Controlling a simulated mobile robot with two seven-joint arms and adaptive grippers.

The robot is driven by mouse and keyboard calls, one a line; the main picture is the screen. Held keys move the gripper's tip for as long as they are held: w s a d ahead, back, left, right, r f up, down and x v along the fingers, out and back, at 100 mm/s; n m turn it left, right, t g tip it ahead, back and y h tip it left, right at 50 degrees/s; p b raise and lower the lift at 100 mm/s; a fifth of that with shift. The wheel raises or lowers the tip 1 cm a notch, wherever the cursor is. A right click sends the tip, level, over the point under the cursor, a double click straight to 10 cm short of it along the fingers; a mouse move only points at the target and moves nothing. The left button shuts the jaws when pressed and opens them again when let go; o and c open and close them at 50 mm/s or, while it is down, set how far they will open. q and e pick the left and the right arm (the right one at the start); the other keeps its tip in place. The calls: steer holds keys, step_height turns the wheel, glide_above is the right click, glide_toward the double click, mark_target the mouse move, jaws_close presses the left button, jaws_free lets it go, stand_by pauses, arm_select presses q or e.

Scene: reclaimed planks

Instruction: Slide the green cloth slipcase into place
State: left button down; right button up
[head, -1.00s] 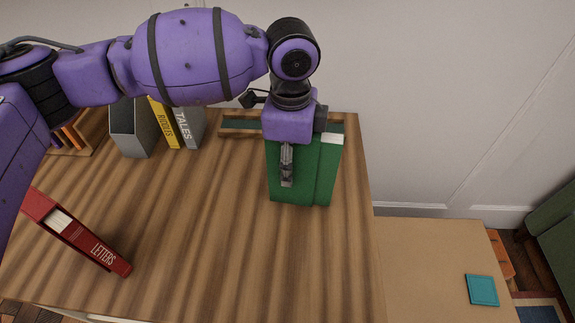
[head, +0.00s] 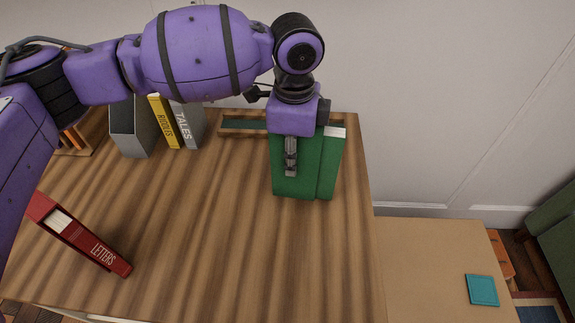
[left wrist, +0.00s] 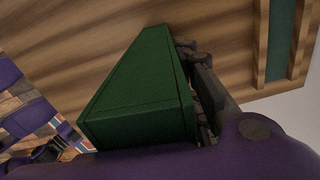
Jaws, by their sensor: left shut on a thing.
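The green cloth slipcase (head: 308,180) is upright near the far right of the plank table, in front of a low wooden holder (head: 231,133) with a dark green strip. A narrow pale patch (head: 335,132) shows at its top right. My left gripper (head: 291,168) comes down from above and is shut on the slipcase, one finger lying along its near face. In the left wrist view the slipcase (left wrist: 145,95) lies against a finger (left wrist: 208,85); the holder's green strip (left wrist: 284,40) is apart from it. I cannot tell whether its bottom touches the table.
A grey case (head: 131,135), the yellow book (head: 166,122) and the grey TALES book (head: 187,130) stand at the back left. A red LETTERS case (head: 80,238) is at the front left. The table's middle (head: 200,220) is clear.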

arm_select(q)
steer(key=w+d, duration=0.2)
steer(key=w, duration=0.5)
steer(key=shift+w+d, duration=0.25)
steer(key=shift+d, duration=0.05)
stand_by(0.3)
steer(key=c, duration=1)
jaws_free()
steer(key=shift+r, duration=0.1)
step_height(320, 180, up, 7)
steer(key=p, duration=0.6)
steer(key=shift+s+p, duration=0.1)
steer(key=shift+p, duration=0.3)
steer(key=o, duration=0.6)
steer(key=shift+c, duration=0.2)
steer(key=shift+o, duration=0.2)
arm_select(e)
step_height(320, 180, up, 6)
steer(key=w, duration=0.1)
steer(key=shift+w+d+r+t, duration=0.15)
steer(key=shift+w+d+t, duration=0.1)
steer(key=shift+d+t, duration=0.05)
